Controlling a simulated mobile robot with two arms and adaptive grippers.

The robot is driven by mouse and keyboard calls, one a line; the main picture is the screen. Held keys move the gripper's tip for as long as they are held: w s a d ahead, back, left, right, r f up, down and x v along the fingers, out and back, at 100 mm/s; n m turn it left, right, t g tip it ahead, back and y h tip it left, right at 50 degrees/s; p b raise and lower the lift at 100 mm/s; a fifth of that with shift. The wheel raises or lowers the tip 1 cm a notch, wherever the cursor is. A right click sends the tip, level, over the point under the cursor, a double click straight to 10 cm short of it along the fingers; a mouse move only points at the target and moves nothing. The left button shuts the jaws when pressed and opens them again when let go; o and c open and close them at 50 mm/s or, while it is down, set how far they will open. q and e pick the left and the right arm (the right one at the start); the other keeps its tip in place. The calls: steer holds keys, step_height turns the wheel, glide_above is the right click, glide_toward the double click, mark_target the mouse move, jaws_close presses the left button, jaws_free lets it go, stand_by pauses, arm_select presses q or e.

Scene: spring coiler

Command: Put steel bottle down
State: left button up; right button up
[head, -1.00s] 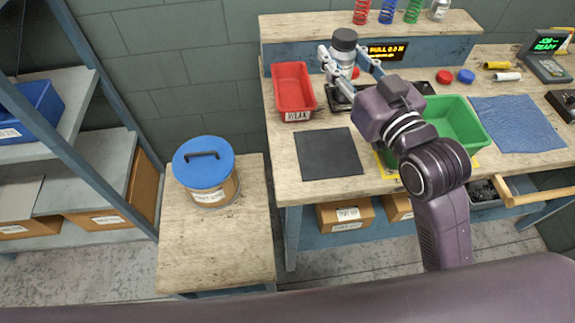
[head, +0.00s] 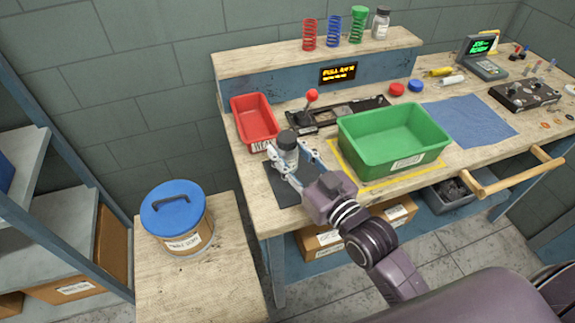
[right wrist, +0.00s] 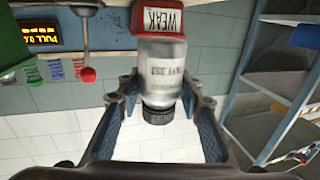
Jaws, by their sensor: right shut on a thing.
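The steel bottle (head: 287,151) has a dark cap and stands upright between the fingers of my right gripper (head: 288,165), over the dark mat (head: 284,190) on the workbench. In the right wrist view the bottle (right wrist: 158,70) is silver with printed text and appears upside down, its black cap toward the camera. My right gripper (right wrist: 160,100) is shut on it, with a finger on either side. I cannot tell whether the bottle's base touches the mat, as the gripper hides it. My left gripper is not in view.
A red tray (head: 254,124) labelled WEAK stands just behind the bottle. A green bin (head: 393,150) stands to the right. A lever with a red knob (head: 312,95) is behind. A blue-lidded drum (head: 173,210) stands on the lower table at left.

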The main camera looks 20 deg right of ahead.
mark_target(293, 171)
steer(key=shift+f, duration=2.15)
steer(key=shift+f, duration=0.2)
steer(key=o, duration=1.3)
steer(key=shift+o, duration=0.2)
steer(key=shift+r, duration=0.15)
steer(key=shift+s, duration=0.25)
steer(key=b+v, duration=0.2)
steer(key=v, duration=0.9)
steer(key=shift+s, duration=0.3)
